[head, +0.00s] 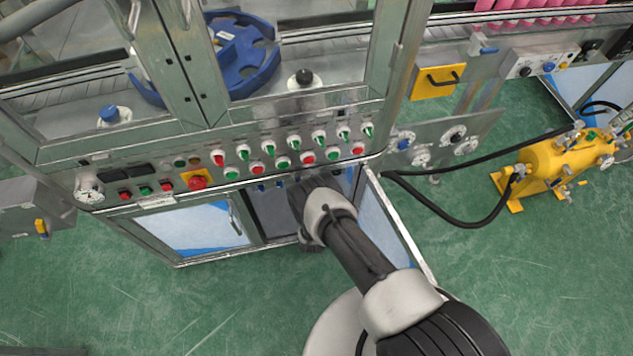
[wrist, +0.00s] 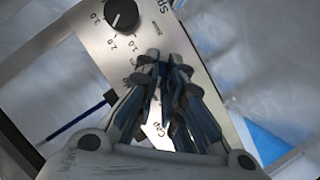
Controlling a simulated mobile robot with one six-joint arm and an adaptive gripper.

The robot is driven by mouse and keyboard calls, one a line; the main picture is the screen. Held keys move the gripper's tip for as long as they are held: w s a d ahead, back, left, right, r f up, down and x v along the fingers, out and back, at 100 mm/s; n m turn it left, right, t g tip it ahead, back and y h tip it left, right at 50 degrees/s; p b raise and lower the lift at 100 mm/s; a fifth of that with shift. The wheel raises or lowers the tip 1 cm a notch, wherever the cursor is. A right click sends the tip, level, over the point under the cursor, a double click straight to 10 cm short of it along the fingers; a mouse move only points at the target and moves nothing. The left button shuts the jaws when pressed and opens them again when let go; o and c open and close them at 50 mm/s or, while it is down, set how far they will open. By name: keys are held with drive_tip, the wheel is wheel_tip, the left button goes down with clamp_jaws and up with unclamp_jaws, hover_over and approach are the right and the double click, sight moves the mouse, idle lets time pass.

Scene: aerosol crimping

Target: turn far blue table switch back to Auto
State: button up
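My gripper (wrist: 166,62) is over a light metal panel (wrist: 165,25) in the wrist view. Its two fingers lie close together, with a narrow gap near the tips. Whether anything is between them cannot be told, as they cover that part of the panel. A black dial (wrist: 122,14) with numbers sits just beyond the tips. No Auto label can be read. In the head view my arm hides the gripper below the row of red and green switches. Blue knobs show on the right panel (head: 404,144) and farther right (head: 549,67). Which is the task's switch cannot be told.
A machine front with a red emergency button (head: 197,182) and a gauge (head: 89,194) stands ahead. A yellow tank (head: 553,160) with a black hose is at the right. A yellow plate with a handle (head: 437,83) is at the upper right. Green floor is open around.

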drive_tip(key=o, duration=0.4)
drive_tip(key=shift+s, duration=0.1)
drive_tip(key=v, duration=1.2)
idle(0.3)
